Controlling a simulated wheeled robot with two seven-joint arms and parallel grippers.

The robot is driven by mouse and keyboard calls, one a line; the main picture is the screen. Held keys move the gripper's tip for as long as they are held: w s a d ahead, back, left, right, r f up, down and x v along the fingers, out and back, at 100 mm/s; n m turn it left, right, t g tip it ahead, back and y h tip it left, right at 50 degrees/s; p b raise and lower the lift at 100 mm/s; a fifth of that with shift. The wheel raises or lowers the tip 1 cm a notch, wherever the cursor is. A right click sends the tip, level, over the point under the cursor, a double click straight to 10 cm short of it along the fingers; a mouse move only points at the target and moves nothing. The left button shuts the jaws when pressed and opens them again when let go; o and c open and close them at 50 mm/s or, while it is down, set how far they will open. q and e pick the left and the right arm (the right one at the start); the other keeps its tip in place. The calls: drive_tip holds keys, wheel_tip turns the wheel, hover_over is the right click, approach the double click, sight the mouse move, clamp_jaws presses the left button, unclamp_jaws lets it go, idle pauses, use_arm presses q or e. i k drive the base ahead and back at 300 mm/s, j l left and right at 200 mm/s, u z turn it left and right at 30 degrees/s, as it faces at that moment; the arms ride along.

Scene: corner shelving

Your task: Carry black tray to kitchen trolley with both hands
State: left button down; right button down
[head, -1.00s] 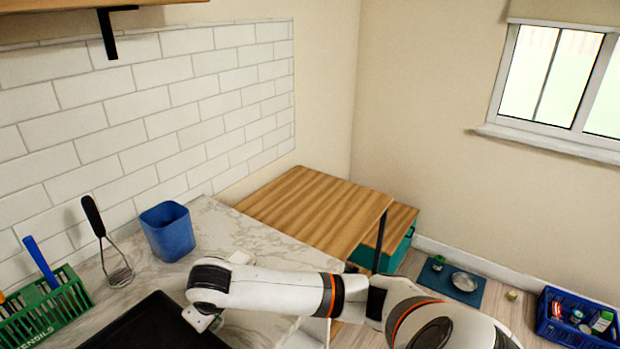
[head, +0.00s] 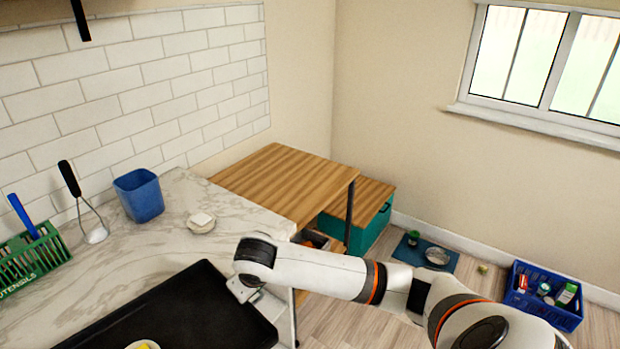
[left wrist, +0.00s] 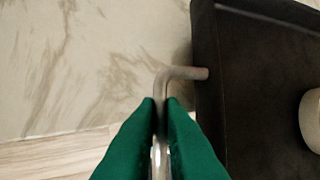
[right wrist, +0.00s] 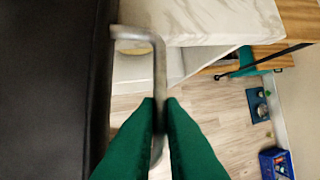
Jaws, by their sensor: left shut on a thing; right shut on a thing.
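The black tray (head: 180,312) is at the bottom of the head view, by the marble counter, with a white bowl (head: 143,345) holding something yellow on it. Whether it touches the counter cannot be told. My right gripper (right wrist: 160,104) is shut on the grey metal handle (right wrist: 135,32) at the tray's right end; part of it shows in the head view (head: 244,290). My left gripper (left wrist: 163,104) is shut on the other handle (left wrist: 185,73), and is outside the head view. A wooden-topped stand (head: 275,185) in the corner may be the kitchen trolley.
A teal box (head: 350,235), a blue mat (head: 410,250) and a blue crate (head: 545,300) are on the floor. The stand's top is clear.

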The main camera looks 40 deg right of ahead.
sight(280, 177)
drive_tip(key=z, duration=1.25)
drive_tip(key=i+z, duration=0.1)
drive_tip(key=z, duration=0.25)
drive_tip(key=i+z, duration=0.1)
drive_tip(key=z, duration=0.25)
drive_tip(key=i+z, duration=0.1)
drive_tip(key=z, duration=0.25)
drive_tip(key=i+j, duration=0.25)
drive_tip(key=i, duration=0.15)
drive_tip(key=i+j, duration=0.25)
drive_tip(key=i, duration=0.15)
drive_tip(key=i+j, duration=0.3)
drive_tip(key=i+u, duration=0.1)
drive_tip(key=i, duration=1)
drive_tip(key=i+l+u, duration=0.1)
drive_tip(key=i, duration=1)
drive_tip(key=l+u, duration=0.15)
drive_tip(key=u, duration=2.85)
